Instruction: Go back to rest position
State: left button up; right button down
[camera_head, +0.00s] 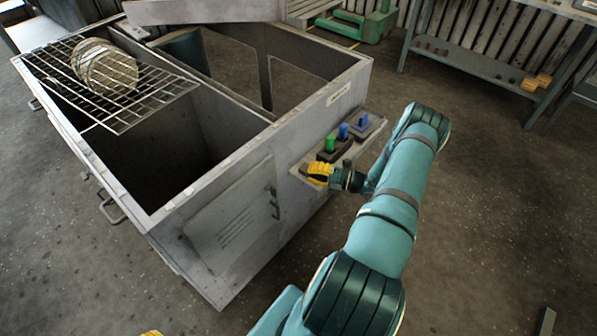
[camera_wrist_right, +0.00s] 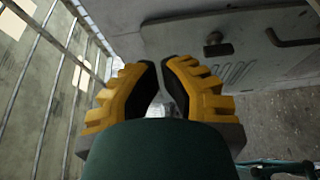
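The grey, open-topped housing (camera_head: 235,215) fills the left half of the head view. My right gripper (camera_head: 312,173) is in front of its near right side, by a small shelf with green and blue knobs; I cannot tell if it touches. In the right wrist view, the yellow fingers (camera_wrist_right: 160,64) have their tips close together with nothing seen between them, so it looks shut and empty. Only a sliver of yellow, apparently my left gripper (camera_head: 152,333), shows at the bottom edge of the head view; its fingers are hidden.
The shelf holds a green knob (camera_head: 330,143) and blue knobs (camera_head: 343,130). A wire rack (camera_head: 150,105) with a round stack (camera_head: 104,66) lies across the housing's top. Handles (camera_head: 112,208) stick out at left. A workbench (camera_head: 480,68) stands at back right.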

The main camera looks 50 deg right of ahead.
jog(key=shift+s+d, duration=0.3)
jog(key=w+a+f+n+g+y, duration=0.25)
jog(key=a+n+g, duration=0.35)
jog(key=a, duration=0.5)
jog(key=w+a+f+n+g+y, duration=0.1)
jog(key=w+a+n+g+y, duration=0.2)
jog(key=a+n, duration=0.6)
jog(key=s+a+r+n+g+h, duration=0.2)
jog(key=s+a+n+g+h, duration=0.1)
jog(key=a+n, duration=0.9)
jog(key=s+a+r+n+g+h, duration=0.2)
jog(key=a+n, duration=1)
jog(key=n, duration=0.9)
jog(key=s+g+h, duration=0.1)
jog(key=s+h, duration=0.1)
jog(key=h, duration=0.1)
jog(key=shift+s+r, duration=0.15)
jog(key=shift+s, duration=0.05)
